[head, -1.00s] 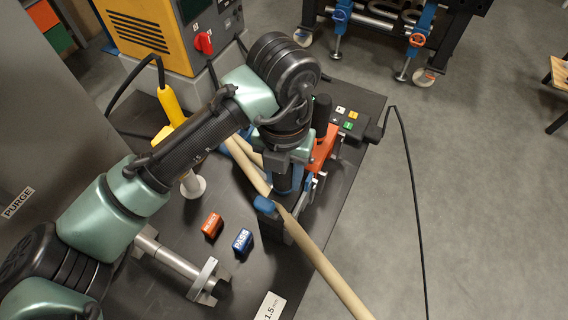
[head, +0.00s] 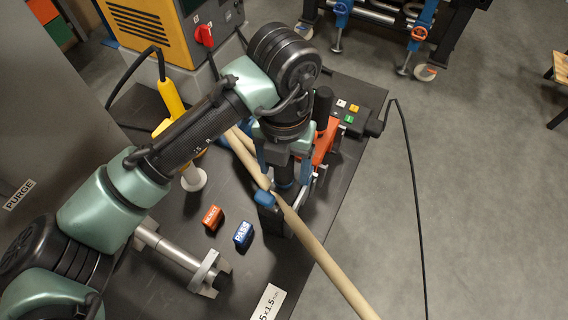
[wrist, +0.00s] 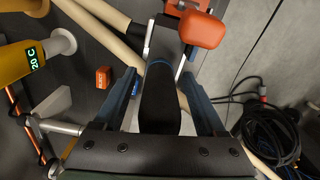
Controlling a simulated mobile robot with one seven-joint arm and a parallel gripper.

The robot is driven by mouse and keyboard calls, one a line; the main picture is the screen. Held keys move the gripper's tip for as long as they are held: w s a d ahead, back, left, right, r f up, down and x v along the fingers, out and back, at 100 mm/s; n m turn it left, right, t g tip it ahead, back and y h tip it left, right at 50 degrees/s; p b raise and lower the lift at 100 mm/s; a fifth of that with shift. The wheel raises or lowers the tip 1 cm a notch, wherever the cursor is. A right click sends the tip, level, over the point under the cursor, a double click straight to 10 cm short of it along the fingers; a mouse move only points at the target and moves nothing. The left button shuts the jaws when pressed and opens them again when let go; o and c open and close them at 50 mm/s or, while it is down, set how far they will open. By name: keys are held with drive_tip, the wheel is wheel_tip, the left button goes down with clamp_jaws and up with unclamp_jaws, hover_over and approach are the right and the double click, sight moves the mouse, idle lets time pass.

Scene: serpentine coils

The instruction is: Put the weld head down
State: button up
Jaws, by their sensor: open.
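The weld head shows in the wrist view as a dark body with a black rounded grip (wrist: 160,105) and a blue ring. Beside it is an orange lever (wrist: 200,30); I cannot tell whether it belongs to the head. My gripper (wrist: 160,88) is open, with one blue finger on each side of the black grip and gaps visible between. In the head view my gripper (head: 283,170) points down at the dark cylinder, close to the orange part (head: 325,143) at the bench's right. The wrist hides much of the head there.
A tan tube (head: 320,255) runs diagonally past the gripper. Orange REJECT (head: 212,217) and blue PASS (head: 243,235) blocks stand on the dark bench (head: 185,235). A yellow tool (head: 172,103), a grey clamp stand (head: 205,272) and a button box (head: 347,112) are near. Open floor lies right.

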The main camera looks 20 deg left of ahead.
wheel_tip(320, 180, up, 12)
drive_tip(key=shift+f, duration=0.1)
drive_tip(key=w+d+r+n+t+h, duration=0.3)
drive_tip(key=w+d+r+t, duration=0.3)
drive_tip(key=d, duration=0.3)
drive_tip(key=w+d+r+n+t+h, duration=0.2)
drive_tip(key=w+d+r+n+t, duration=0.3)
drive_tip(key=d+r, duration=0.4)
drive_tip(key=d+r+n+t+h, duration=0.3)
drive_tip(key=d+r+n+t, duration=0.15)
drive_tip(key=r, duration=0.55)
drive_tip(key=s+a+r+n+t+y, duration=0.4)
drive_tip(key=s+a+r+n+t, duration=0.1)
drive_tip(key=n, duration=0.6)
drive_tip(key=s+a+r+n+t+y, duration=0.4)
drive_tip(key=s+a+r+n+t, duration=0.1)
drive_tip(key=n, duration=0.6)
wheel_tip(320, 180, up, 3)
drive_tip(key=shift+s+r+t, duration=0.1)
drive_tip(key=shift+s+t, duration=0.35)
drive_tip(key=shift+t, duration=0.5)
